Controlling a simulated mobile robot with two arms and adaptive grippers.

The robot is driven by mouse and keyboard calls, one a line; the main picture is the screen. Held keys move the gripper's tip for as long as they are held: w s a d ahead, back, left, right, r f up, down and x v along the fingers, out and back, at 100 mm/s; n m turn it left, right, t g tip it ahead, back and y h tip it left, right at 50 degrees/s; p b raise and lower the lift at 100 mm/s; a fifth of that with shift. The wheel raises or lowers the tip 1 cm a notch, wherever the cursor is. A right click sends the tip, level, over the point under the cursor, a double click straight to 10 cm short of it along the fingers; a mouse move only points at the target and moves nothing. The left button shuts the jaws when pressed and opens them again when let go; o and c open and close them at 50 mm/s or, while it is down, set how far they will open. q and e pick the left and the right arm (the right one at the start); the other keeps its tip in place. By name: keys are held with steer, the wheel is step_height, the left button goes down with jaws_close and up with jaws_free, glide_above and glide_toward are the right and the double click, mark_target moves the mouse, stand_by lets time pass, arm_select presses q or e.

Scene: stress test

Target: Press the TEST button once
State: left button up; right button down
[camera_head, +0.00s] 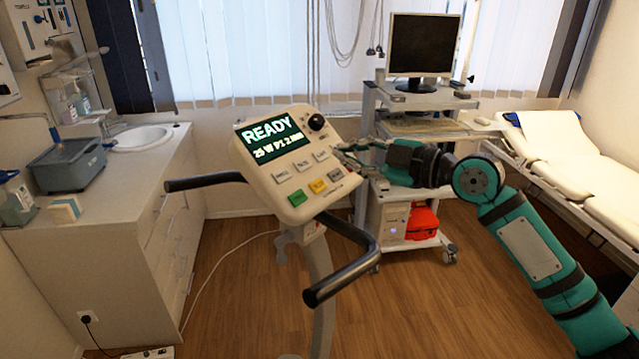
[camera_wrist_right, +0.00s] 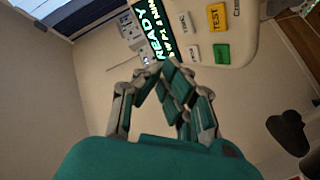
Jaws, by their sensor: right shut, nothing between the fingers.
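The ergometer console (camera_head: 287,163) is a cream panel on a stand, with a lit screen (camera_head: 270,136) reading READY. The TEST button is yellow (camera_wrist_right: 216,17) in the wrist view and shows as the small yellow key (camera_head: 317,187) in the head view. A green button (camera_head: 296,199) sits beside it, with several pale keys around. My right gripper (camera_head: 343,147) is shut and empty, at the console's right edge in the head view. In the wrist view its fingertips (camera_wrist_right: 170,67) lie over the console's edge, apart from the yellow button in the picture. Contact with the console is unclear.
Black handlebars (camera_head: 340,268) reach out on both sides of the console. A cart (camera_head: 412,123) with a monitor (camera_head: 424,45) and a red bag (camera_head: 422,222) stands behind. A white couch (camera_head: 570,150) is at right, a sink counter (camera_head: 110,175) at left. A cable (camera_head: 215,262) lies on the floor.

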mark_target(318, 186)
steer(key=shift+d, duration=0.1)
steer(key=shift+w+f, duration=0.1)
steer(key=shift+w+a+f+b, duration=0.6)
steer(key=shift+a+f, duration=0.15)
steer(key=shift+f, duration=0.4)
steer(key=shift+w+a+f+b, duration=0.5)
steer(key=shift+a+f+b, duration=0.2)
steer(key=shift+f, duration=0.4)
steer(key=shift+w+a+f+b, duration=0.55)
steer(key=shift+a+f, duration=0.2)
steer(key=shift+f, duration=0.4)
steer(key=shift+w+a+f+b, duration=0.2)
steer(key=shift+f+b, duration=0.1)
steer(key=shift+b, duration=0.35)
